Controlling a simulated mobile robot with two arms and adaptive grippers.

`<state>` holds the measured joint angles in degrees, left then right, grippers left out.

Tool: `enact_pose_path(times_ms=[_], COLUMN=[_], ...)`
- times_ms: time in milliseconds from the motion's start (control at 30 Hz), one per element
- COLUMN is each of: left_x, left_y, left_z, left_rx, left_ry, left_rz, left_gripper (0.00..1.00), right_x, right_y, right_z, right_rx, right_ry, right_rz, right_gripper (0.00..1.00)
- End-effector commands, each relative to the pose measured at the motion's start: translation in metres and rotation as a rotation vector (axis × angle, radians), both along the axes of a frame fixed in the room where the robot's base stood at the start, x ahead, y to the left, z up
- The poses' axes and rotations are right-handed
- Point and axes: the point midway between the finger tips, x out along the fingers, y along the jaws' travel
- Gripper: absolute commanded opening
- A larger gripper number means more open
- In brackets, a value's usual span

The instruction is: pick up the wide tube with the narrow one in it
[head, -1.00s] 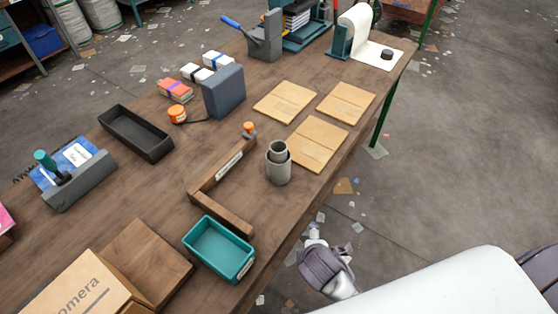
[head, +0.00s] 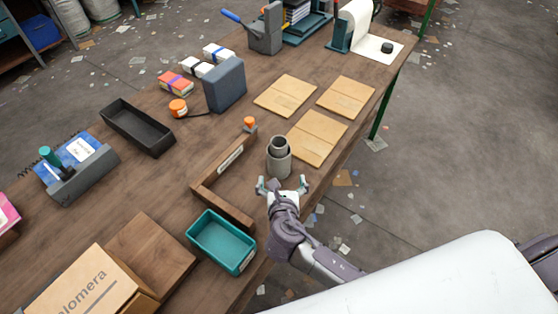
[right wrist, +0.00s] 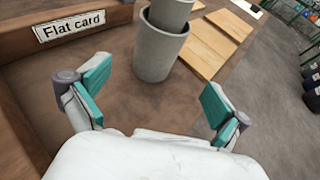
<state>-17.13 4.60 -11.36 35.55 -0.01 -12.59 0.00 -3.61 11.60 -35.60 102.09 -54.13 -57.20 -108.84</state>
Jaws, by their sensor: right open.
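The wide grey tube (head: 278,164) stands upright on the table, with the narrow grey tube (head: 278,143) standing in it and sticking out of its top. In the right wrist view the wide tube (right wrist: 156,58) is ahead of the fingers, and the narrow tube (right wrist: 170,12) is cut off by the top edge. My right gripper (head: 283,184) is open and empty, just in front of the wide tube on the near side. Its teal fingertips (right wrist: 152,92) are spread wider than the tube and do not touch it. My left gripper is not in view.
A wooden corner frame labelled "Flat card" (head: 222,178) lies left of the tubes. A teal tray (head: 226,260) is at the near edge. Tan flat cards (head: 316,138) lie behind and right. An orange-topped item (head: 249,124) stands at the frame's far end.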

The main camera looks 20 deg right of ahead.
Motion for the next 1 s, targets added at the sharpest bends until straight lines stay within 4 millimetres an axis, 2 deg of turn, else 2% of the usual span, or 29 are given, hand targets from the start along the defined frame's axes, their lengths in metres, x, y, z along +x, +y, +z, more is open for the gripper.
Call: enact_pose_path(times_ms=[100, 200, 467, 700, 833, 1000], left_x=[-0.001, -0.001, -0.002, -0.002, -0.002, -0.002], left_y=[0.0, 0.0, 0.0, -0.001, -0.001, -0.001], left_z=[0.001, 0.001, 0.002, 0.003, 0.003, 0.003], left_rx=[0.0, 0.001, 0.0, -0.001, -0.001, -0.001], left_ry=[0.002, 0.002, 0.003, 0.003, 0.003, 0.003], left_rz=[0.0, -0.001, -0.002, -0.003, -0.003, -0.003], left_gripper=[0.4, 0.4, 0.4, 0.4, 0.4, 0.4], right_x=[0.023, 0.036, 0.053, 0.084, 0.092, 0.093], right_y=[-0.006, -0.01, -0.014, -0.019, -0.021, -0.022], right_z=[-0.009, -0.015, -0.024, -0.039, -0.043, -0.044], right_rx=[0.001, 0.002, 0.006, 0.004, 0.006, 0.007], right_ry=[0.0, -0.001, 0.0, 0.0, 0.001, 0.001], right_rz=[-0.002, -0.001, -0.003, -0.003, -0.002, -0.003], right_gripper=[1.0, 1.0, 1.0, 1.0, 1.0, 1.0])
